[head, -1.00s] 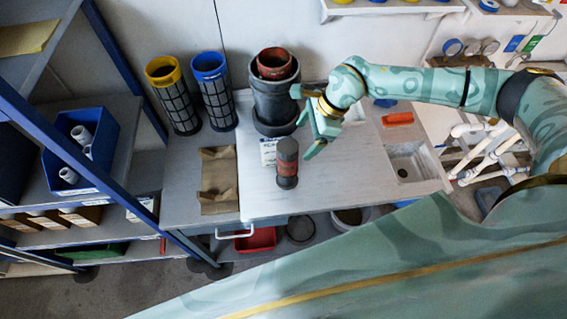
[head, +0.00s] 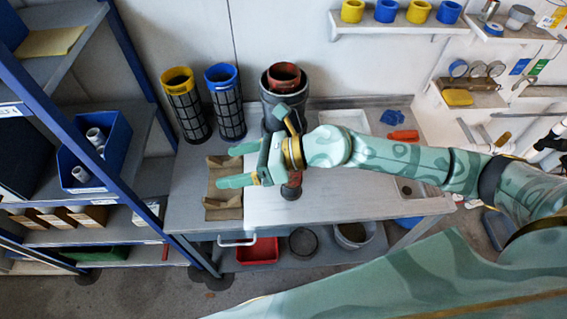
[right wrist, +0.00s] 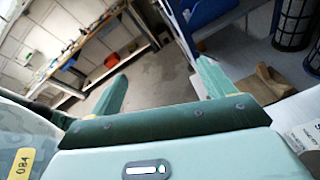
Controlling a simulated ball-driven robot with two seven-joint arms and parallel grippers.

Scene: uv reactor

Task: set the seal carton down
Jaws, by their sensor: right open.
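A white box with printed markings (right wrist: 304,138), which looks like the seal carton, shows in part at the right edge of the right wrist view, beside the gripper. In the head view the carton is hidden behind my right gripper and wrist. My left gripper is not in view.
The bench (head: 330,205) carries a brown mat (head: 222,205), yellow-topped (head: 186,105) and blue-topped (head: 226,105) mesh cylinders and a grey pot (head: 272,92). A dark red cylinder (head: 291,190) stands partly hidden under my wrist. A blue-framed shelf (head: 75,125) stands left.

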